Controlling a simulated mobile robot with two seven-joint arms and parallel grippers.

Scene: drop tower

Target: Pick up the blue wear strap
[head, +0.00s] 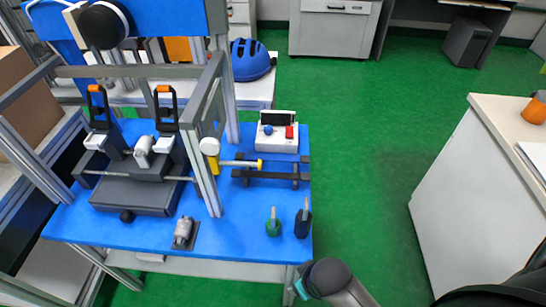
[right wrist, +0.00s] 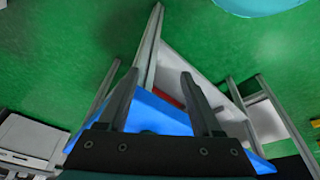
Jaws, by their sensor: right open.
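I cannot pick out a blue wear strap in either view; the blue table (head: 255,205) has the same colour and several dark fixtures stand on it. My right gripper (right wrist: 156,78) shows in the right wrist view with its two fingers apart and nothing between them. Part of the blue tabletop (right wrist: 165,112) lies beyond and below the fingers. In the head view only part of an arm of mine shows at the bottom, near the table's front right corner. My left gripper is in neither view.
A drop-test rig (head: 135,195) with a metal frame fills the table's left side. A control box (head: 278,132), a dark rack (head: 272,175), a green-based tool (head: 273,222) and a dark tool (head: 303,220) stand right. A blue helmet (head: 250,60) sits behind. Green floor (head: 350,150) is clear.

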